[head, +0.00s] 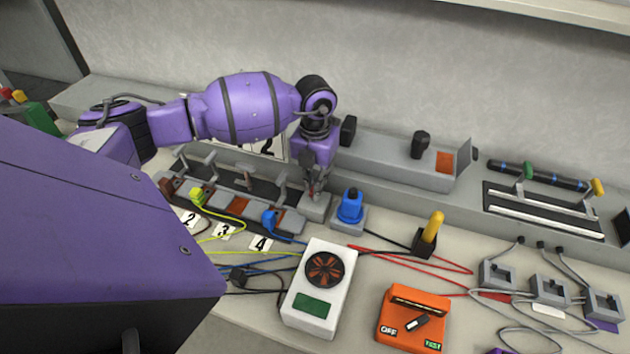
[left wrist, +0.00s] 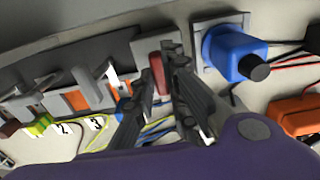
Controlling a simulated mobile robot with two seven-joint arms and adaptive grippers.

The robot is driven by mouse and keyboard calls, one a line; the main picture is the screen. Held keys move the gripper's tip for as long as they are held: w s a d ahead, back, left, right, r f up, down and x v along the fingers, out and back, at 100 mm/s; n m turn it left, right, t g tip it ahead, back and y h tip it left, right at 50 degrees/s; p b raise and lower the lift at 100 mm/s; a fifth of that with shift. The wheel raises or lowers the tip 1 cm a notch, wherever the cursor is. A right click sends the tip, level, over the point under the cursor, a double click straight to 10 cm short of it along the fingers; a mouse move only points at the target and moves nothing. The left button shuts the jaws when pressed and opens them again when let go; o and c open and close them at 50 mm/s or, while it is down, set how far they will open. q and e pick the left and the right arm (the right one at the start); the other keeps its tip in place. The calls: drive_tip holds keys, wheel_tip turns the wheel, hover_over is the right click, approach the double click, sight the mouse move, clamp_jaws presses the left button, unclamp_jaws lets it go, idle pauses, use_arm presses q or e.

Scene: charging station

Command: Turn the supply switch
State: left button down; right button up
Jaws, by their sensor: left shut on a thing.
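My left gripper (head: 314,188) reaches down from my purple arm onto a small grey switch block (head: 316,207) at the right end of the row of numbered stations. In the left wrist view, a red lever (left wrist: 158,75) stands on a grey plate between the dark fingers of my left gripper (left wrist: 155,92). The gripper is shut on this red lever. The fingers partly hide the lever and its base, and its exact angle is hard to tell. No label on it is readable. My right gripper is not in view.
A blue knob (head: 351,207) stands close to the right of the gripper. Numbered stations with yellow and blue plugs lie to the left. A white box with a fan (head: 322,290), an orange tester (head: 413,318), a yellow-handled lever (head: 432,228) and loose cables occupy the bench.

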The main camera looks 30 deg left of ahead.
use_arm(q)
drive_tip(key=shift+m, duration=1)
drive_tip(key=m+b, duration=0.1)
drive_tip(key=m, duration=0.2)
drive_tip(key=shift+m, duration=0.3)
drive_tip(key=shift+f+m+b, duration=0.1)
drive_tip(key=shift+m+b, duration=0.35)
drive_tip(key=shift+m, duration=0.45)
drive_tip(key=m+b, duration=0.1)
drive_tip(key=m, duration=0.3)
drive_tip(key=shift+m+b, duration=0.3)
drive_tip(key=shift+b, duration=0.05)
drive_tip(key=m+b, duration=0.1)
drive_tip(key=m, duration=0.1)
drive_tip(key=shift+m, duration=0.3)
drive_tip(key=shift+m+b, duration=0.55)
drive_tip(key=shift+m, duration=1.05)
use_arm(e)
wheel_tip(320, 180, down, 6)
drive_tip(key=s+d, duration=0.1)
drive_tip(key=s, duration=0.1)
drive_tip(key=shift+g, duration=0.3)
use_arm(q)
drive_tip(key=shift+r, duration=0.2)
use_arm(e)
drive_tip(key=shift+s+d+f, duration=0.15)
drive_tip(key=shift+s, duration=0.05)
